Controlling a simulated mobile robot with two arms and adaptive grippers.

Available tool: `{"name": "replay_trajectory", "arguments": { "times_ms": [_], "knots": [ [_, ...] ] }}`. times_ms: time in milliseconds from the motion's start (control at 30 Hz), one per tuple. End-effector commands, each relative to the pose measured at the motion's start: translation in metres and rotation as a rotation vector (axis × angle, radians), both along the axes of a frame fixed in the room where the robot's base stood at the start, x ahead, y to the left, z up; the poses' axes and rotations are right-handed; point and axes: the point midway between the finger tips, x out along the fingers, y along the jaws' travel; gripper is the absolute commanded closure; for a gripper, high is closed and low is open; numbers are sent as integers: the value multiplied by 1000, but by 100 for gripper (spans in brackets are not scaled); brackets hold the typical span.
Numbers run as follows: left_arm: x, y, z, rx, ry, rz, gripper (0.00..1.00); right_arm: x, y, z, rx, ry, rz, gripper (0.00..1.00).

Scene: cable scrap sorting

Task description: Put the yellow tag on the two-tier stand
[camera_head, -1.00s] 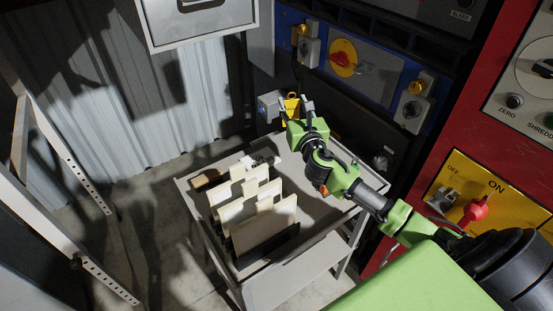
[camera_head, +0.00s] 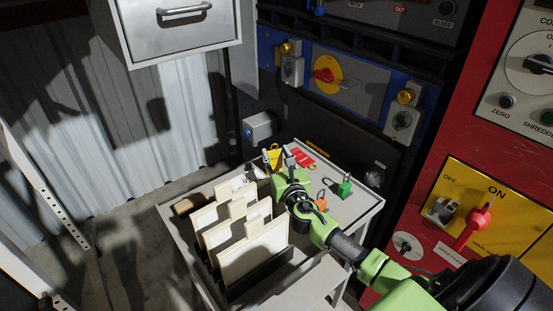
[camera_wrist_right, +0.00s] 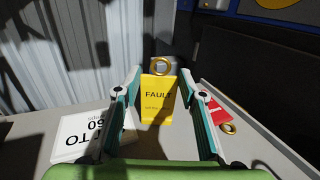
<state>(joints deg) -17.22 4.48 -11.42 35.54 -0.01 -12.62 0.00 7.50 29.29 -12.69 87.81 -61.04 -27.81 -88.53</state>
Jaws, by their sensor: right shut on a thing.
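The yellow tag (camera_head: 274,157) has a brass ring at its top and reads "FAULT" in the right wrist view (camera_wrist_right: 157,105). My right gripper (camera_head: 279,160) is shut on it, with a finger on each side of the tag in the wrist view (camera_wrist_right: 160,82). The tag hangs upright at the far end of the grey two-tier stand's top tier (camera_head: 361,205). I cannot tell whether its lower edge touches the surface. The stand's lower tier shows below, partly hidden by my right arm. My left gripper is not in view.
A red tag (camera_head: 304,158), green padlock (camera_head: 344,187) and orange padlock (camera_head: 321,201) are on the top tier, right of my gripper. A rack of cream panels (camera_head: 252,252) fills the left part. A white card (camera_wrist_right: 80,137) lies left of the fingers.

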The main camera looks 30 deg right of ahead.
Motion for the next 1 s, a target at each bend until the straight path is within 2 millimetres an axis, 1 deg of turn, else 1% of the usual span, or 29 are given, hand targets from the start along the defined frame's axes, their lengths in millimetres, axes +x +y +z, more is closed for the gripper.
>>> {"name": "replay_trajectory", "arguments": {
  "times_ms": [200,300,333,367,400,767,867,1000],
  "knots": [
    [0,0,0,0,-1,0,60,0,0,0,0,-1,0,74],
    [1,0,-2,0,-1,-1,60,0,0,-3,0,-1,0,74],
    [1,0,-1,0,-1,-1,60,0,0,-2,0,-1,0,57],
    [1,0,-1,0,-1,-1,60,0,0,-1,0,-1,0,50],
    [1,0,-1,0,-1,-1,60,0,0,-1,0,-1,0,46],
    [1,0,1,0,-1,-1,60,0,0,1,0,-1,0,46],
    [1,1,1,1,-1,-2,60,-8,2,-1,0,2,1,46],
    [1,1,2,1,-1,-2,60,-29,10,-1,0,2,2,46]
  ]
}}
